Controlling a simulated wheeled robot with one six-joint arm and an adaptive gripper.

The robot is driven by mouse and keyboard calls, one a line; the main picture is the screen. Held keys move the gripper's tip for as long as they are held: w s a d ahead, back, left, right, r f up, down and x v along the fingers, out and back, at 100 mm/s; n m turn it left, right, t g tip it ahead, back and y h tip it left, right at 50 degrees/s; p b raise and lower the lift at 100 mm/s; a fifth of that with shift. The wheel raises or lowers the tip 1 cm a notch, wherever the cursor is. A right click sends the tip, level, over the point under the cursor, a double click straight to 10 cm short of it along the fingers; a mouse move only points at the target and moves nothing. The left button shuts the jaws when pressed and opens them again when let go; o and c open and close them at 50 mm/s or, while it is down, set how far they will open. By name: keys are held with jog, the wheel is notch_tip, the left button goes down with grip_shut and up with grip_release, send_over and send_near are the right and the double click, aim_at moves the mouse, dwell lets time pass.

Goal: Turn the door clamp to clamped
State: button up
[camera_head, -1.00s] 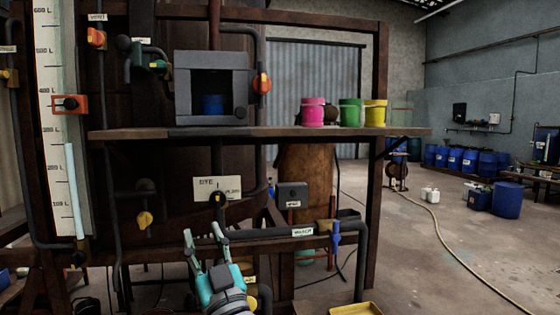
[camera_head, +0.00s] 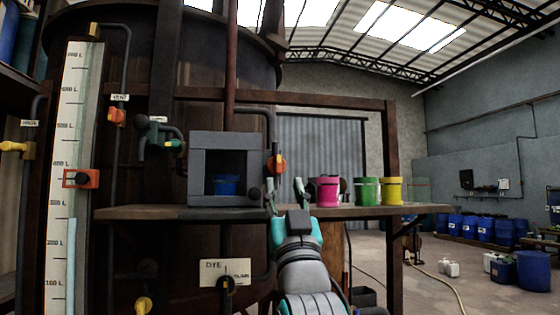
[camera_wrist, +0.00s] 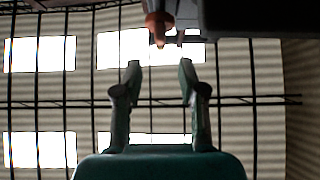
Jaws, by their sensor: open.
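A grey box (camera_head: 220,143) stands on the shelf, with a blue tub (camera_head: 226,185) visible in its front opening. An orange-red handle (camera_head: 276,165) is at the box's right side; it also shows at the top of the wrist view (camera_wrist: 158,25). A small dark knob (camera_head: 253,195) is low on the box's right front. No label tells which is the door clamp. My gripper (camera_head: 285,188) is open and empty, pointing up just below the orange-red handle. In the wrist view the handle appears beyond and between the fingertips (camera_wrist: 160,70), with no clear contact.
The shelf (camera_head: 130,213) runs across in front of a dark vat. Pink (camera_head: 327,191), green (camera_head: 366,191) and yellow (camera_head: 391,191) tubs stand right of my gripper. A level gauge (camera_head: 65,140) is at the left. A dark block (camera_wrist: 265,18) fills the wrist view's upper right.

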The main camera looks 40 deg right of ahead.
aim_at(279, 165)
jog(key=x, duration=0.9)
jog(key=shift+r, duration=0.15)
grip_shut()
jog(key=shift+w, duration=0.1)
